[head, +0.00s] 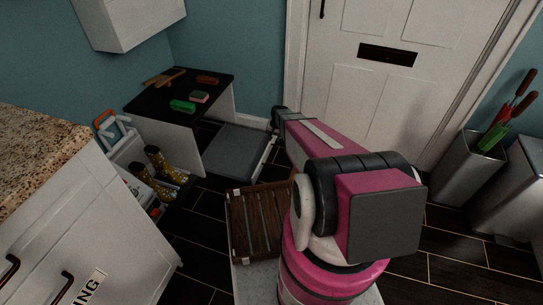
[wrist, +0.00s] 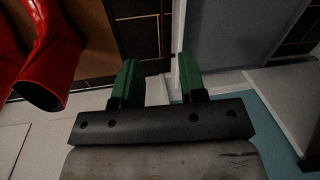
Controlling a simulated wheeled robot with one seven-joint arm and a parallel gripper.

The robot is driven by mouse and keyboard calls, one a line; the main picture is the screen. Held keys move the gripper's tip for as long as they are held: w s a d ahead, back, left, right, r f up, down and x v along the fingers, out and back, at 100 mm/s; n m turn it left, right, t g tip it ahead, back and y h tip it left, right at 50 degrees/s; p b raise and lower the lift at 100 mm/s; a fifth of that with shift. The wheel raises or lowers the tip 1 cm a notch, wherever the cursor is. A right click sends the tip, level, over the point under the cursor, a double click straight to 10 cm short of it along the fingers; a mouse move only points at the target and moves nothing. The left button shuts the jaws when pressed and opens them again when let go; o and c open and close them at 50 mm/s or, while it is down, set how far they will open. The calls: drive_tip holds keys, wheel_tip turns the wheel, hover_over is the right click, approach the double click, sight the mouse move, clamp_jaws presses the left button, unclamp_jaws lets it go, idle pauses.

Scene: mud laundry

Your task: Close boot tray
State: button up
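The boot tray (head: 228,153) is a flat grey tray, standing out from under the black-topped white unit (head: 213,99) near the door. Its light front edge faces right, and it looks empty. The wrist view shows a grey panel (wrist: 222,38) that looks like the same tray. My gripper (wrist: 160,82) has two green fingers spread apart. A pale edge shows beyond and between them; I cannot tell whether they touch it. In the head view my arm reaches toward the tray's far right corner, and the fingers are hard to make out there.
Red boots (wrist: 48,62) stand at the wrist view's left. Brushes and sponges lie on the unit's top. A white panelled door (head: 390,90) is behind my arm; grey bins (head: 468,165) stand right.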

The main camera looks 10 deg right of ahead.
drive_tip(key=shift+m, duration=0.8)
drive_tip(key=w+f, duration=0.2)
drive_tip(key=f, duration=0.5)
drive_tip(key=w+f, duration=0.2)
drive_tip(key=f, duration=0.5)
drive_tip(key=w+f, duration=0.3)
drive_tip(key=f, duration=0.4)
drive_tip(key=shift+w+d+f, duration=0.1)
drive_tip(key=shift+f, duration=0.2)
clamp_jaws()
